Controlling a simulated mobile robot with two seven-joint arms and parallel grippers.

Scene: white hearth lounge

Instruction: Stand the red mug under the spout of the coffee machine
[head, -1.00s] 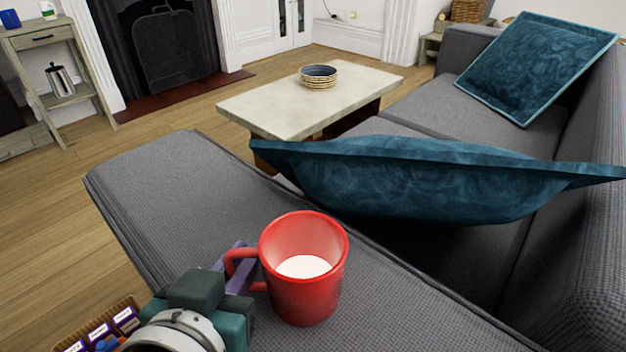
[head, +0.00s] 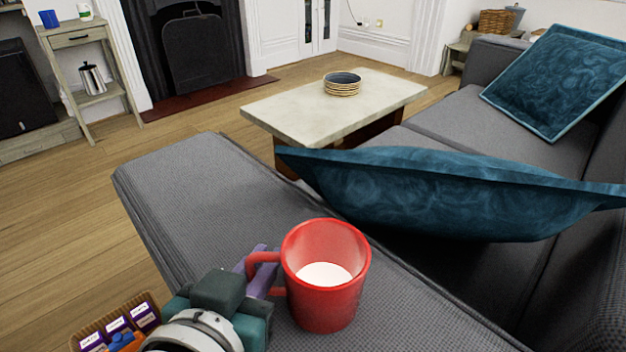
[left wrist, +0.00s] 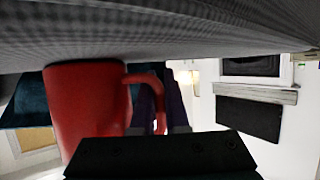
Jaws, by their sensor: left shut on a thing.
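The red mug (head: 326,290) is upright over the grey sofa seat in the head view, with a white patch inside at its bottom. My left gripper (head: 262,272) is shut on its handle, at the mug's left side. In the left wrist view the mug (left wrist: 85,110) shows upside down, with the gripper's purple fingers (left wrist: 160,105) at the handle. I cannot tell whether the mug's base touches the sofa. The coffee machine and its spout are not in view. My right gripper is not in view.
A blue cushion (head: 430,195) lies just beyond the mug on the grey sofa (head: 185,185). A shelf stand (head: 75,39) is at the far left. A box (head: 118,325) is at lower left. Wood floor (head: 60,200) is clear at left.

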